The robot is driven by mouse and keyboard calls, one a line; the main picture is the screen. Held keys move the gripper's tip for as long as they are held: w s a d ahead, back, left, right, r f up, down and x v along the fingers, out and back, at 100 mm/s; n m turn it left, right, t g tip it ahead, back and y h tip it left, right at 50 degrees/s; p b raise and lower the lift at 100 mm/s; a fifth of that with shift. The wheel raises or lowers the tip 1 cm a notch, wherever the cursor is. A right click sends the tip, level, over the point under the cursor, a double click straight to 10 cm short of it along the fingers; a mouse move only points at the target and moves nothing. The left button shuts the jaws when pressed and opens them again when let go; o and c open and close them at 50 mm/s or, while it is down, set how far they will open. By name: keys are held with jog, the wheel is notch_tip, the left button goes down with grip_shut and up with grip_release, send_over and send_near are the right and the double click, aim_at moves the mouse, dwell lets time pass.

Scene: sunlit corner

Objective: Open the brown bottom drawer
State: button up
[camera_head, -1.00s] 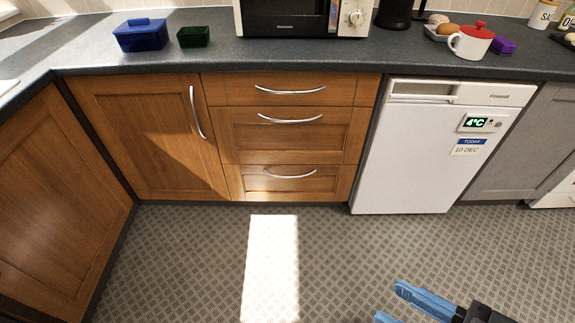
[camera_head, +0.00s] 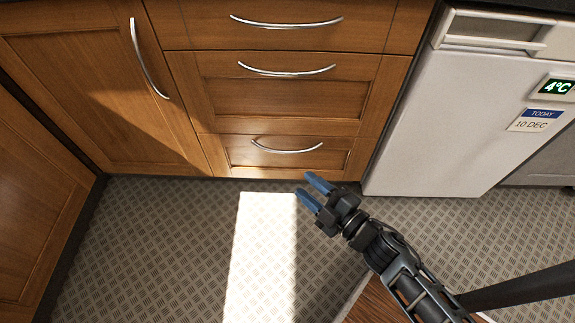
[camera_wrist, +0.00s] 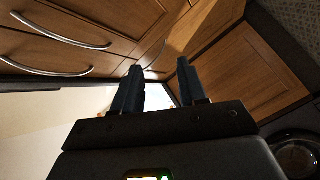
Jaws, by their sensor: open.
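The brown bottom drawer (camera_head: 300,162) is the lowest of a stack of three wooden drawers in the head view. It is shut, flush with the fronts around it. Its curved silver handle (camera_head: 287,150) sits near its upper edge, partly in sunlight. My gripper (camera_head: 304,183) has blue fingers that are apart with nothing between them. In the head view it appears just below the drawer, apart from the handle. In the wrist view my gripper (camera_wrist: 160,66) also shows open. Two curved handles show at the upper left there; I cannot tell which drawers they belong to.
The middle drawer (camera_head: 285,98) and top drawer above are shut. A cupboard door (camera_head: 90,85) with an upright handle is at the left. A white fridge (camera_head: 470,110) stands close at the right. The patterned floor (camera_head: 160,250) in front is clear, with a bright sun patch.

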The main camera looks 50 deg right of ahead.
aim_at(286, 152)
jog(key=w+d+f+n+g+b, duration=0.1)
jog(key=w+d+f+n+b, duration=0.2)
jog(key=w+d+f+b, duration=0.25)
jog(key=w+d+f+n+b, duration=0.2)
jog(key=w+d+f, duration=0.3)
jog(key=d+f, duration=0.3)
jog(key=w, duration=0.2)
jog(key=w+f+b, duration=0.1)
jog(key=w, duration=0.2)
jog(key=w+f+b, duration=0.1)
jog(key=w, duration=0.1)
jog(key=shift+w+a+f, duration=0.1)
jog(key=shift+w, duration=0.15)
jog(key=shift+c, duration=0.2)
grip_shut()
